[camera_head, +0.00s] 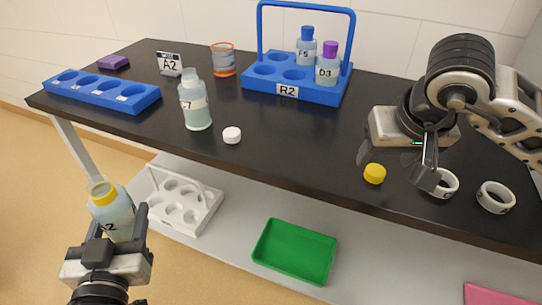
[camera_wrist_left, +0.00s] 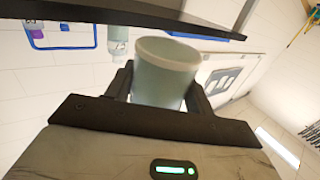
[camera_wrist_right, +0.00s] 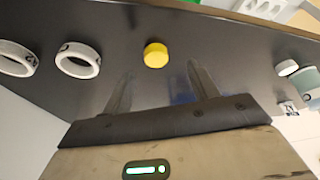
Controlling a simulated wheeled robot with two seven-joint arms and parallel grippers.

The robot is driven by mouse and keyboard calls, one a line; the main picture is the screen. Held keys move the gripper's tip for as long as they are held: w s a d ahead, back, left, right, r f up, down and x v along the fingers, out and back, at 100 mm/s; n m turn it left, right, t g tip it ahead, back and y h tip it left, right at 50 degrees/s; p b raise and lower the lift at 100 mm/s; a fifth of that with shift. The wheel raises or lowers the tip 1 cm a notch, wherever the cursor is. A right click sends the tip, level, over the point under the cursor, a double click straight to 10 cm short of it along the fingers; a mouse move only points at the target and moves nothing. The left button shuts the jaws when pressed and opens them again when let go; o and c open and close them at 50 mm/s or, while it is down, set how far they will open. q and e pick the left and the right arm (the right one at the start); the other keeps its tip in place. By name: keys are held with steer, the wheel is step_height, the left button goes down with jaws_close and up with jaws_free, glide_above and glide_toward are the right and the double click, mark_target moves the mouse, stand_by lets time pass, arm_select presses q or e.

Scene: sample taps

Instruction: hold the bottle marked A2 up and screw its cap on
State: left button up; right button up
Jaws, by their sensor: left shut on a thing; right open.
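My left gripper (camera_head: 104,240) is shut on a translucent pale-blue bottle (camera_head: 115,217). It holds the bottle roughly upright in front of the table; a "2" shows on the partly hidden label. The bottle's top shows yellow (camera_head: 102,191); I cannot tell its exact form. In the left wrist view the bottle (camera_wrist_left: 163,75) is between the fingers. A yellow cap (camera_head: 375,173) lies on the black table near its front edge. My right gripper (camera_head: 396,165) is open and empty above the table, close to the cap. In the right wrist view the cap (camera_wrist_right: 156,55) is just beyond the open fingertips.
Two white rings (camera_head: 496,197) lie right of the cap. A bottle marked 7 (camera_head: 195,108) stands uncapped by a white cap (camera_head: 232,135). Behind are a blue R2 rack (camera_head: 262,94), an A2 sign (camera_head: 169,63) and a blue holed block (camera_head: 120,98). A green tray (camera_head: 295,252) is below.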

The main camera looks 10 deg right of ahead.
mark_target(377, 171)
steer(key=shift+d+x, duration=0.2)
steer(key=shift+x, duration=1.1)
steer(key=shift+d+x, duration=0.15)
steer(key=shift+x, duration=1.2)
steer(key=c, duration=1)
